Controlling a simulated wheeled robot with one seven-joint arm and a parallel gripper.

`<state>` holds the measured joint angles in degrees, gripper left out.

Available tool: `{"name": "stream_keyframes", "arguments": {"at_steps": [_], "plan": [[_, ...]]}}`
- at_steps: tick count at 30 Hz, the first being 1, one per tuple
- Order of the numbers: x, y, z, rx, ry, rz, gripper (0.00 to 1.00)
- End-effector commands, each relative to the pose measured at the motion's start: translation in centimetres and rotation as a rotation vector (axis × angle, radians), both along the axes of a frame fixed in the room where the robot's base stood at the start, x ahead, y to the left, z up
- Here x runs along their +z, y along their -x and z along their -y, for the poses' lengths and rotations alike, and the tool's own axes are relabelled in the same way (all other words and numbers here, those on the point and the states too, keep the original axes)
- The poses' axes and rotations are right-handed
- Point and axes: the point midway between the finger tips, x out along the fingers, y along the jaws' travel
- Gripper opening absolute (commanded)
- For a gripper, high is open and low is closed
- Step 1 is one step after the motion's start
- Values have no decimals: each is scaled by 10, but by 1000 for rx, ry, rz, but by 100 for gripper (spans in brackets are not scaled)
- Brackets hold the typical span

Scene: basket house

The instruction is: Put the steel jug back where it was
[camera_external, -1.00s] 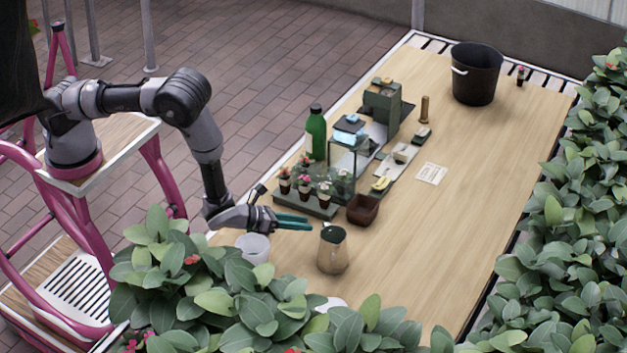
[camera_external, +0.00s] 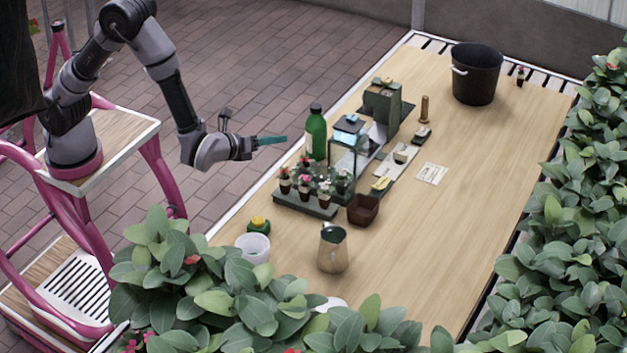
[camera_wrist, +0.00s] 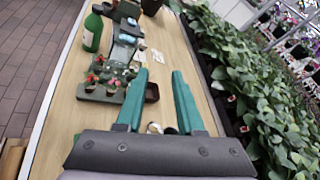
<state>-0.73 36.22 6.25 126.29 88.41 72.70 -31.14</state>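The steel jug (camera_external: 332,250) stands upright on the wooden table, near its front end, right of a white tub. My gripper (camera_external: 284,139) is raised over the table's left edge, near the green bottle in the picture and well away from the jug. In the wrist view its two teal fingers (camera_wrist: 161,72) are apart with nothing held between them. A small pale rounded shape (camera_wrist: 154,128) low between the fingers may be the jug's top; the gripper body hides what lies below it.
The white tub (camera_external: 253,249) and a yellow-and-green item (camera_external: 258,225) stand left of the jug. Behind are a tray of potted flowers (camera_external: 305,203), a brown pot (camera_external: 363,210) and the green bottle (camera_external: 316,135). A black bucket (camera_external: 476,75) stands far back. The table's right side is mostly clear.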

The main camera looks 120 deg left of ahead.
Motion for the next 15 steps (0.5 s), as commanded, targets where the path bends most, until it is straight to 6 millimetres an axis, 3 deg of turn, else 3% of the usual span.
{"name": "stream_keyframes", "arguments": {"at_steps": [1,6,15], "plan": [[29,13,2,59,37,52,37],[93,66,15,248,199,190,37],[163,158,72,465,590,435,37]]}}
